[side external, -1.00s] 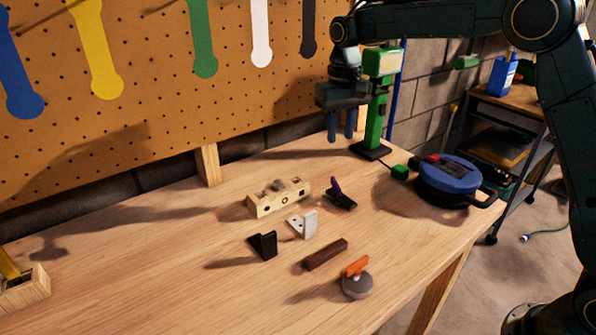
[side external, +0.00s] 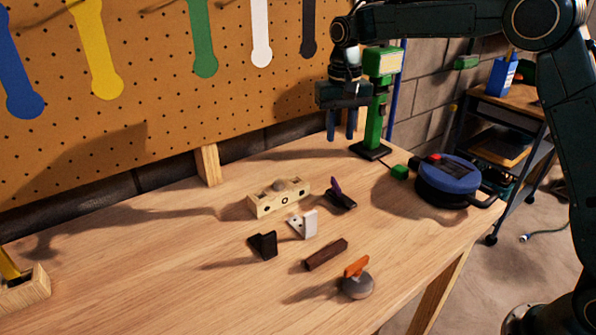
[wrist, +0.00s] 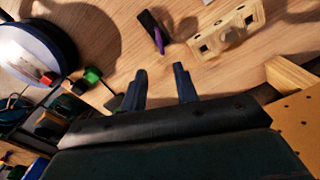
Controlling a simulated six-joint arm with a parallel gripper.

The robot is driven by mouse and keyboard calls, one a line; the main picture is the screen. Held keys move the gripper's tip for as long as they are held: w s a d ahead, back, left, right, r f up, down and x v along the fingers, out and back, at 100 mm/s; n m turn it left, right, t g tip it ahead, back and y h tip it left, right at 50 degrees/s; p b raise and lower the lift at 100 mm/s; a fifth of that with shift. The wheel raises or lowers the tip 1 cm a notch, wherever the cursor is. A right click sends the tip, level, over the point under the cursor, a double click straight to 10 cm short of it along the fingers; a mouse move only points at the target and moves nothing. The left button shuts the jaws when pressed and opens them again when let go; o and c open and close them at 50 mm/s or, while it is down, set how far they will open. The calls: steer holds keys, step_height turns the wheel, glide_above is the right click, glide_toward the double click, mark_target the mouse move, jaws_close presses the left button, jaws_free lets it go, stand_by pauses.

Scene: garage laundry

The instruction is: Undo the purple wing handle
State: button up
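The purple wing handle (side external: 337,186) stands up from a small dark base (side external: 342,201) on the workbench, right of the wooden block. In the wrist view the purple wing (wrist: 159,40) shows beyond my fingers, beside its dark base. My gripper (side external: 342,137) hangs above the back of the bench, in front of the green stand, with its fingers pointing down. In the wrist view the two fingers (wrist: 161,82) are apart with nothing between them. My gripper is well clear of the purple handle.
A wooden block (side external: 262,205) with holes stands just left of the handle. A white bracket (side external: 309,222), a black bracket (side external: 263,245), a brown bar (side external: 326,254) and an orange-handled grey knob (side external: 357,283) lie nearer. A green stand (side external: 377,110) and blue round device (side external: 447,178) stand right.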

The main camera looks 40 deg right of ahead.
mark_target(336, 183)
step_height(336, 183, down, 13)
steer(key=shift+f, duration=0.15)
stand_by(0.5)
jaws_close()
